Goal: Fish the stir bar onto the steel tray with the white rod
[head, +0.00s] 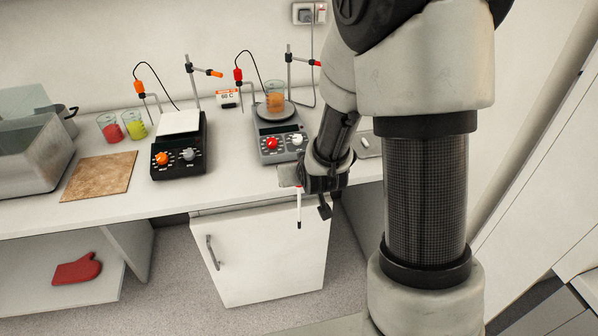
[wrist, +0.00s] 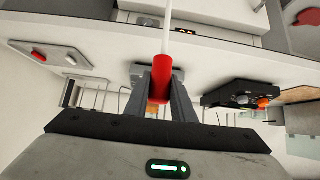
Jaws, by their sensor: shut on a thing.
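My gripper (head: 300,184) is shut on the red grip of the white rod (head: 299,208), in front of the bench edge. The rod hangs nearly upright with a dark lower tip, clear of everything. In the wrist view the red end sits between the fingers (wrist: 160,88) and the white shaft (wrist: 167,28) runs away from them. A beaker of orange liquid (head: 275,98) stands on the grey hotplate (head: 271,130); no stir bar can be made out in it. The pale grey tray (head: 371,152) is partly behind my arm. The wrist view shows this tray (wrist: 62,60) with small red and white pieces.
A black hotplate (head: 180,150) stands left of the grey one, with red (head: 109,127) and yellow-green (head: 134,124) beakers beyond it. Stands and cables rise behind the hotplates.

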